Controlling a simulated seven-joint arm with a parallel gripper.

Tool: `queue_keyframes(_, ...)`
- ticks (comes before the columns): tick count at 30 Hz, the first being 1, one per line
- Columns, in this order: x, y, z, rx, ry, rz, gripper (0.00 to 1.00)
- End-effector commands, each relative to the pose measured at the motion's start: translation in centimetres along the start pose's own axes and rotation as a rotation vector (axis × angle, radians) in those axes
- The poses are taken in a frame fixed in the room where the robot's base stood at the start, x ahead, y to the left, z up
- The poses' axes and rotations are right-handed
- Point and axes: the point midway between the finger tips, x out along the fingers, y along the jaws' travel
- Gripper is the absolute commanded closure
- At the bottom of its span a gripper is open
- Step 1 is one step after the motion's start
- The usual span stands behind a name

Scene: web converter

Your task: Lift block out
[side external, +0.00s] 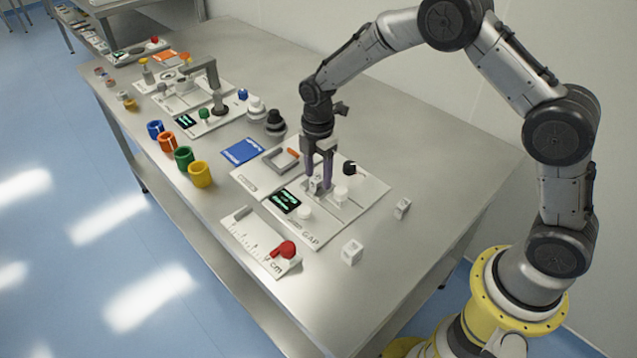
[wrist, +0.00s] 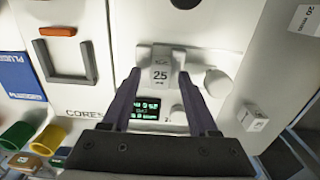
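The block (wrist: 161,85), a white piece marked 25, stands in the gap fixture, a white panel (side external: 318,236) with a lit green display. It also shows in the side view (side external: 314,186), small and partly hidden by the fingers. My gripper (side external: 318,182) points down over the fixture with one finger on each side of the block. In the wrist view the fingers of my gripper (wrist: 160,75) are apart, with a visible space between each finger and the block. The block's lower part is hidden inside the fixture.
Loose white blocks lie on the table at right (side external: 402,208) and front (side external: 352,251). White knobs (side external: 341,194) and a black knob (side external: 349,168) stand close to my gripper. A ruler plate with a red knob (side external: 287,249) lies in front.

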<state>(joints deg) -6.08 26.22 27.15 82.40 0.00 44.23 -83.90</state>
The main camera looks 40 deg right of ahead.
Motion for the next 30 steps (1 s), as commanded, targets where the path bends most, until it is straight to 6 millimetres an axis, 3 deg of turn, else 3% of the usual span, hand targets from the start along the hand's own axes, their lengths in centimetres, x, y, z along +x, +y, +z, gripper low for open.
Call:
queue_keyframes(2, 0.0, 0.0, 0.0, 0.0, 0.0, 0.0, 0.56)
queue_keyframes(9, 0.0, 0.0, 0.0, 0.0, 0.0, 0.0, 0.99)
queue_keyframes(19, -0.3, 0.1, 0.0, 0.0, 0.0, 0.003, 1.0)
queue_keyframes(30, -2.4, 0.1, 0.0, 0.0, 0.0, 0.004, 1.0)
